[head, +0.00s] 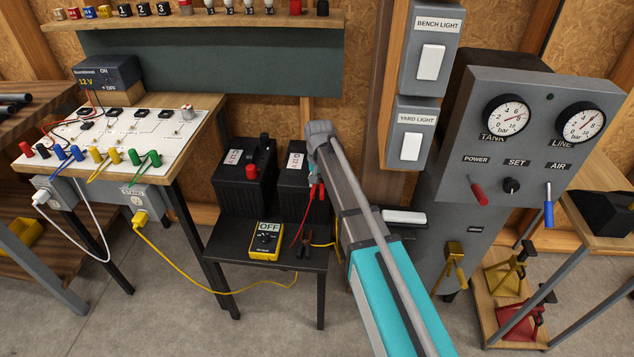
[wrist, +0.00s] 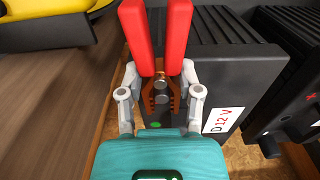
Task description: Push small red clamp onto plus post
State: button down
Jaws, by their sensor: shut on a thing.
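The small red clamp (wrist: 178,38) is in the wrist view, with red handles at the top and copper-coloured jaws below. My gripper (wrist: 160,76) is shut on it, one pale finger on each side. In the head view a red clamp (head: 317,192) shows beside my arm at the right battery (head: 292,186), with a red lead hanging from it; my gripper's fingers are mostly hidden there. A red piece (head: 252,172) stands on the left battery (head: 240,196). The wrist view shows a black battery (wrist: 240,75) labelled 12 V close beside the clamp. I cannot make out the plus post.
The batteries stand on a small black table (head: 245,262). A yellow meter (head: 266,240) reading OFF and a dark clamp (head: 305,250) lie in front of them. A wired workbench (head: 195,108) is at left. A grey switch column (head: 415,150) is close at right.

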jog(key=shift+f, duration=0.2)
jog(key=shift+c, duration=1)
grip_release()
jog(key=shift+s, duration=0.1)
